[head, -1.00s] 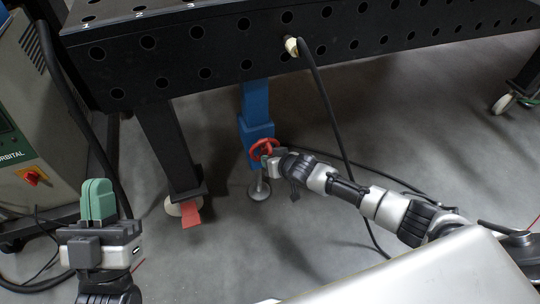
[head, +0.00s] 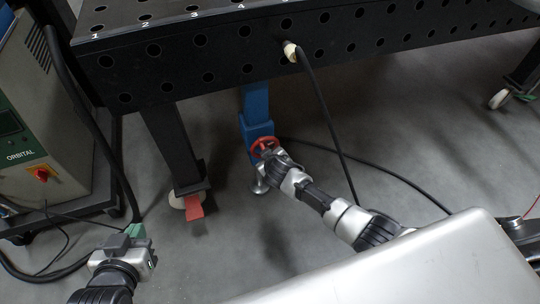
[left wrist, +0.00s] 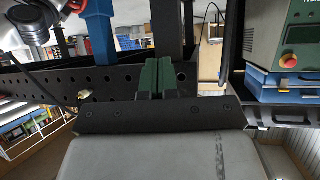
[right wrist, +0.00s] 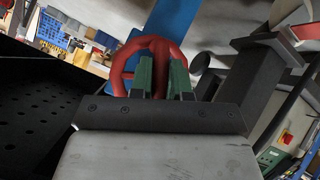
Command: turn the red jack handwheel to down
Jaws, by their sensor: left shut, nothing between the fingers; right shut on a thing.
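The red handwheel (head: 264,144) sits on the blue jack (head: 257,125) under the black table. In the right wrist view the red handwheel (right wrist: 127,62) stands upright in front of the fingers. My right gripper (head: 268,153) is at the wheel; in its wrist view the green fingers (right wrist: 161,78) are shut on a red part of the wheel near its middle. Part of the wheel is hidden behind the fingers. My left gripper (head: 136,231) is at the lower left, far from the wheel. Its green fingers (left wrist: 157,77) are shut and empty.
The black perforated table (head: 180,70) spans the top. A table leg with a red pedal (head: 194,206) stands left of the jack. A grey welding machine (head: 50,130) stands at the left. Grey floor is open at right.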

